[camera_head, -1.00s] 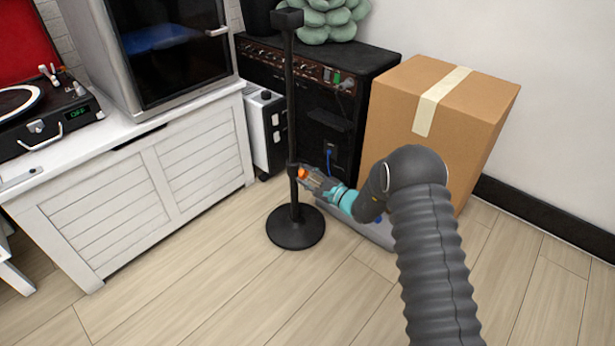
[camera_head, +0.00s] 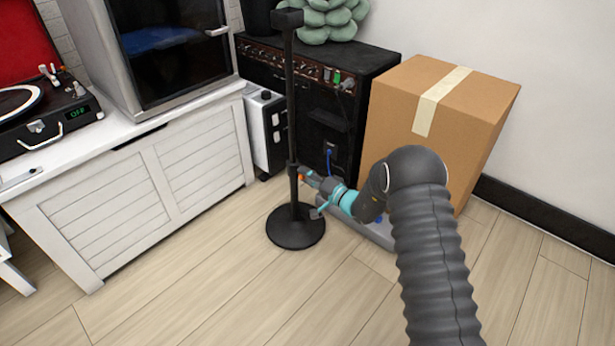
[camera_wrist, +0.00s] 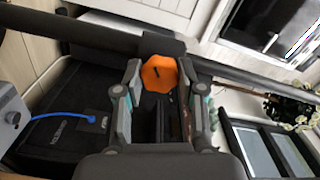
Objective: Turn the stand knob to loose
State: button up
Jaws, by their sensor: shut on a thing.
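The black stand (camera_head: 289,110) is upright on its round base (camera_head: 295,228) on the floor. Its orange knob (camera_wrist: 159,73) sits on the collar partway up the pole, with a short dark mark on its face. In the head view only a small orange patch (camera_head: 301,177) of it shows beside my gripper. My gripper (camera_head: 306,174) reaches in from the right at knob height. In the wrist view my gripper's fingertips (camera_wrist: 160,72) are on both sides of the knob, shut on it. The pole crosses behind the knob there.
A black amplifier (camera_head: 365,82) and a cardboard box (camera_head: 460,105) stand behind and to the right of the stand. A white cabinet (camera_head: 110,200) and a white heater (camera_head: 262,140) are at the left. A blue cable (camera_wrist: 45,117) shows in the wrist view. The front floor is clear.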

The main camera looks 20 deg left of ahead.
jog(key=shift+s+a+f+n, duration=0.1)
jog(key=shift+s+a+n, duration=0.1)
jog(key=shift+n, duration=0.7)
jog(key=o, duration=1.1)
jog(key=shift+a, duration=0.1)
jog(key=shift+o, duration=0.2)
jog(key=v, duration=1.2)
jog(key=shift+d, duration=0.25)
